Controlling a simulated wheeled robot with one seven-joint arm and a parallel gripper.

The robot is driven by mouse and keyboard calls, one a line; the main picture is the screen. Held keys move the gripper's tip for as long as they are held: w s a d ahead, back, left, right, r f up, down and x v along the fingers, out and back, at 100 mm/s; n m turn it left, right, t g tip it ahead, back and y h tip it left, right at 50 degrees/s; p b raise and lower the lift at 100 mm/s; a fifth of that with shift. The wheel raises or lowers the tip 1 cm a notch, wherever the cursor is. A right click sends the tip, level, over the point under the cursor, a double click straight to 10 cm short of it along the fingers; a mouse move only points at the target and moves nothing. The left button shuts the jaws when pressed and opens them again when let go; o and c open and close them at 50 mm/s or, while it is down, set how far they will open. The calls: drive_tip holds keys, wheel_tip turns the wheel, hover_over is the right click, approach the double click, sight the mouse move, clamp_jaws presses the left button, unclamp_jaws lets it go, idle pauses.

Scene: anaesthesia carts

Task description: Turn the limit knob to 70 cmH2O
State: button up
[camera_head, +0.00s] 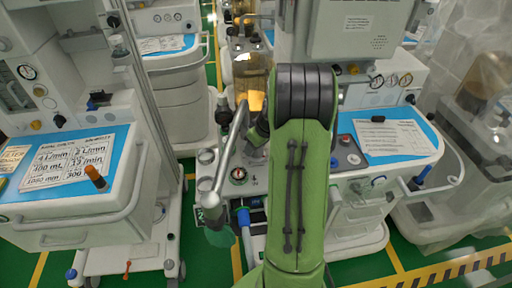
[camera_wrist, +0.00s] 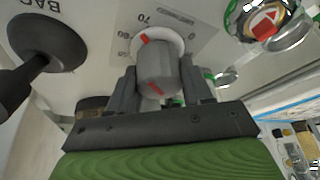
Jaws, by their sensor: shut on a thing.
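The limit knob (camera_wrist: 157,68) is a grey cylinder with red marks, on a pale dial plate (camera_wrist: 200,30) in the wrist view. A "70" shows on the plate above the knob, with other small figures left and right of it. The red mark at the knob's base faces up and left, near the 70 side; its exact reading is hard to tell. My gripper (camera_wrist: 160,82) has one dark finger on each side of the knob and is shut on it. In the head view my green arm hides the knob and the gripper.
A black round knob (camera_wrist: 47,40) marked "BAG" stands left of the dial in the wrist view. A round gauge (camera_wrist: 264,22) with a red mark is at upper right. In the head view, a grey metal tube (camera_head: 226,155) rises just left of my arm. Carts stand on both sides.

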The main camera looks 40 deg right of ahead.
drive_tip(key=shift+m+h, duration=0.4)
drive_tip(key=shift+m, duration=0.6)
drive_tip(key=o, duration=1)
drive_tip(key=shift+o, duration=0.2)
drive_tip(key=p+v, duration=0.3)
drive_tip(key=v, duration=1.2)
drive_tip(key=shift+r+p, duration=0.35)
drive_tip(key=shift+r, duration=0.05)
drive_tip(key=shift+a, duration=0.1)
